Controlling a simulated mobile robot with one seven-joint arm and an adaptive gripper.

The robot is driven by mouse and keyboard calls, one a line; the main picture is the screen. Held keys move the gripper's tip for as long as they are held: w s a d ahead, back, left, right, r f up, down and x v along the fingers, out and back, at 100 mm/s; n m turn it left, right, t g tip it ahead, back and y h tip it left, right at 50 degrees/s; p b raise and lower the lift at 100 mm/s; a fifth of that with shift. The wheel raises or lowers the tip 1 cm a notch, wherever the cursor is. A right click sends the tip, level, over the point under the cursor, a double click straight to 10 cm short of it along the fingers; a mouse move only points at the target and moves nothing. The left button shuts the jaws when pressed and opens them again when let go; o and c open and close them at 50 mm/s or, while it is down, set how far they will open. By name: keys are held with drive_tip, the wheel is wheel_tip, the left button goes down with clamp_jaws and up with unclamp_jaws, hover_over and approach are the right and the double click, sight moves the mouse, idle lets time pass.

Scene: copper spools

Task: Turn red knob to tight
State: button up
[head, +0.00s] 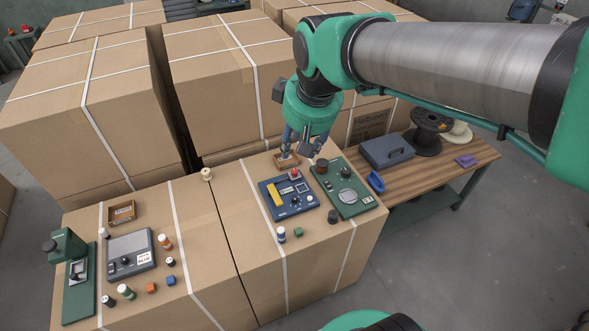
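A small red knob (295,174) sits at the top right of a blue panel (287,213); this is the only red knob I make out on the near panels. The panel rests on the cardboard boxes and has a yellow bar (275,195) and small dark controls. Its markings are too small to read, so I cannot tell the knob's setting. My gripper (298,155) points down just behind the panel, above and apart from the red knob. Its fingers look spread, with nothing visible between them.
A green panel (354,207) with a dial stands right of the blue panel. A small brown tray (287,160) lies behind it. Grey scale-like device (130,243), green press (70,245) and several bottles stand left. A wooden table (440,163) holds a grey box (387,152) and black spool (428,130).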

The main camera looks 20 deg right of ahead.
drive_tip(key=w+d+f+n+g, duration=0.1)
drive_tip(key=w+d+f+n, duration=0.15)
drive_tip(key=w, duration=0.85)
drive_tip(key=n+g+p, duration=0.3)
drive_tip(key=n, duration=0.1)
hover_over(295, 171)
wheel_tip(295, 171, down, 30)
drive_tip(key=shift+w+a, duration=0.1)
drive_tip(key=shift+w, duration=0.05)
drive_tip(key=shift+f, duration=0.15)
wheel_tip(295, 171, down, 14)
drive_tip(key=shift+r, duration=0.25)
